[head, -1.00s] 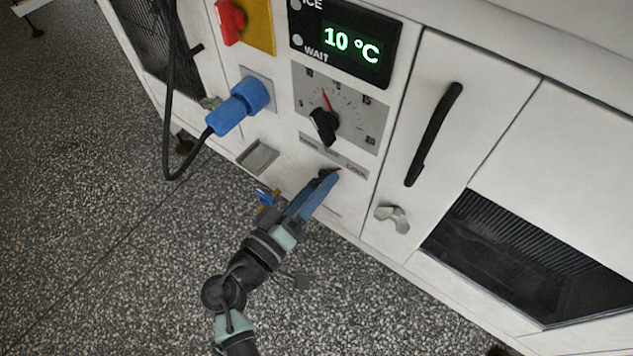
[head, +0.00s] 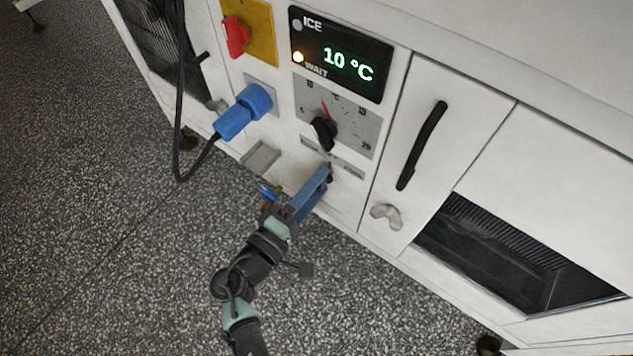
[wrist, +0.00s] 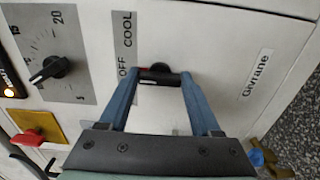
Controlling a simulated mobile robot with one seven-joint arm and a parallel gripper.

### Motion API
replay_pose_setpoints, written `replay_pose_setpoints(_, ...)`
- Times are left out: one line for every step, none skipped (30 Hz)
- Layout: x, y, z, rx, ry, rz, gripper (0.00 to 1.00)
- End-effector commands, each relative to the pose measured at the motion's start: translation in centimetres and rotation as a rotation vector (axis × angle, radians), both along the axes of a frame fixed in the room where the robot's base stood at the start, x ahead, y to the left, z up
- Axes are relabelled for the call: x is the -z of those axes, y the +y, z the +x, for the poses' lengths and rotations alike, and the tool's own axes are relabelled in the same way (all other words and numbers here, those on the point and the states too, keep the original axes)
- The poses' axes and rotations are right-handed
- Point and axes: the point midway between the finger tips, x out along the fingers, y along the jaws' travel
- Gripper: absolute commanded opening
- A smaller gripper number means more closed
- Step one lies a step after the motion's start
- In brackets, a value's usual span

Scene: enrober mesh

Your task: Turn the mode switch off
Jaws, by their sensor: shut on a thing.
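The mode switch is a small black knob (wrist: 160,78) with a red mark, below a label strip (wrist: 126,60) reading OFF and COOL. In the wrist view the red mark is on the knob's side toward OFF. My gripper (wrist: 157,84) has its two blue fingers on either side of the knob, shut on it. In the head view my gripper (head: 326,176) reaches up to the panel from below and mostly hides the switch; the red tip (head: 330,164) shows above the fingers, pointing up to the strip's middle.
Above are a temperature dial (head: 324,134) and a display (head: 342,54) reading 10 °C, with an orange lamp lit by WAIT. A blue plug (head: 243,112) with a black cable and a red switch (head: 236,36) are left. A door handle (head: 421,146) is right.

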Motion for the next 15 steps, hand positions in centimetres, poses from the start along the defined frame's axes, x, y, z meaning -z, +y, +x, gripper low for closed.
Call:
replay_pose_setpoints(0.02,-0.02,-0.09,0.002,0.004,-0.006,0.09)
replay_pose_setpoints(0.03,-0.02,-0.09,0.002,0.006,-0.008,0.09)
replay_pose_setpoints(0.04,-0.02,-0.09,0.002,0.007,-0.010,0.09)
replay_pose_setpoints(0.05,-0.02,-0.09,0.002,0.008,-0.011,0.09)
replay_pose_setpoints(0.05,-0.02,-0.09,0.002,0.008,-0.011,0.09)
replay_pose_setpoints(0.06,-0.02,-0.09,0.002,0.009,-0.012,0.09)
replay_pose_setpoints(0.06,-0.03,-0.10,0.002,0.009,-0.012,0.09)
replay_pose_setpoints(0.07,-0.03,-0.10,0.002,0.009,-0.012,0.09)
replay_pose_setpoints(0.07,-0.03,-0.10,0.002,0.009,-0.012,0.09)
replay_pose_setpoints(0.07,-0.03,-0.10,0.002,0.008,-0.011,0.09)
replay_pose_setpoints(0.07,-0.03,-0.10,0.002,0.008,-0.011,0.09)
replay_pose_setpoints(0.07,-0.03,-0.10,0.002,0.008,-0.011,0.09)
replay_pose_setpoints(0.07,-0.03,-0.10,0.002,0.008,-0.011,0.09)
replay_pose_setpoints(0.07,-0.02,-0.10,0.002,0.008,-0.011,0.67)
replay_pose_setpoints(0.07,-0.02,-0.10,0.002,0.008,-0.011,0.74)
